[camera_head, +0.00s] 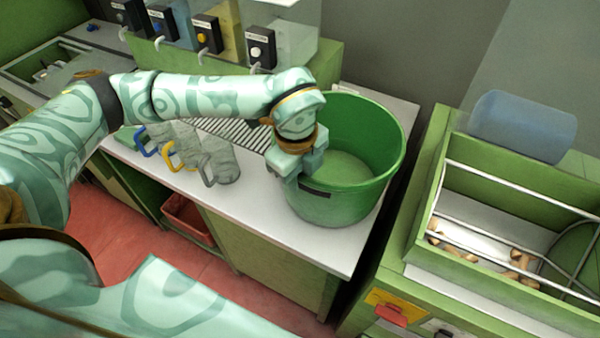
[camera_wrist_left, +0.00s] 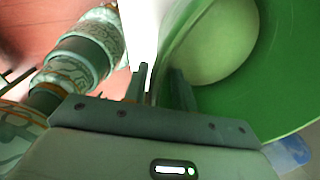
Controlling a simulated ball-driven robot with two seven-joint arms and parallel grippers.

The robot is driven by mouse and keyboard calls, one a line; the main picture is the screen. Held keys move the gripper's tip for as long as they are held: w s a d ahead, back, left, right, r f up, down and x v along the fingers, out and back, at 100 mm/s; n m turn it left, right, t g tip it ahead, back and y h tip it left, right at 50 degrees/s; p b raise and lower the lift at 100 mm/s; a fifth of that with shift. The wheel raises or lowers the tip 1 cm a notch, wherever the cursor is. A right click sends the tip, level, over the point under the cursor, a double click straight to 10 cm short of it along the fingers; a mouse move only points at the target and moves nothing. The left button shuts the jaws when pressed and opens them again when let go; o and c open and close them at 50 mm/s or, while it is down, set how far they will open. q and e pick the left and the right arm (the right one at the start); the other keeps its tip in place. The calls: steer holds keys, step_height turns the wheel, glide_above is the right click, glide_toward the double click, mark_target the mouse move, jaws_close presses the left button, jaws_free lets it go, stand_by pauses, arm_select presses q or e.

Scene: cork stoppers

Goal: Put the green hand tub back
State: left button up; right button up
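The green hand tub (camera_head: 345,206) is a round, deep tub with a pale inner floor, upright at the right end of the white counter in the head view. It looks empty. My left gripper (camera_head: 291,172) is at its left rim. In the left wrist view, the two fingers (camera_wrist_left: 160,88) lie close together on either side of the tub's wall (camera_wrist_left: 230,105), one outside and one inside, and look shut on it. The exact contact is hard to see. My right gripper is in neither view.
Clear mugs (camera_head: 222,165) with coloured handles stand left of the tub on the counter (camera_head: 265,215), by a drain grille. Dispensers (camera_head: 262,48) stand behind. Across a gap at right is a green bin (camera_head: 475,262) with rails and corks, beside a blue cylinder (camera_head: 522,127).

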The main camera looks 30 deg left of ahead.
arm_select(q)
step_height(320, 180, up, 12)
steer(key=p, duration=0.1)
steer(key=shift+s, duration=0.35)
stand_by(0.5)
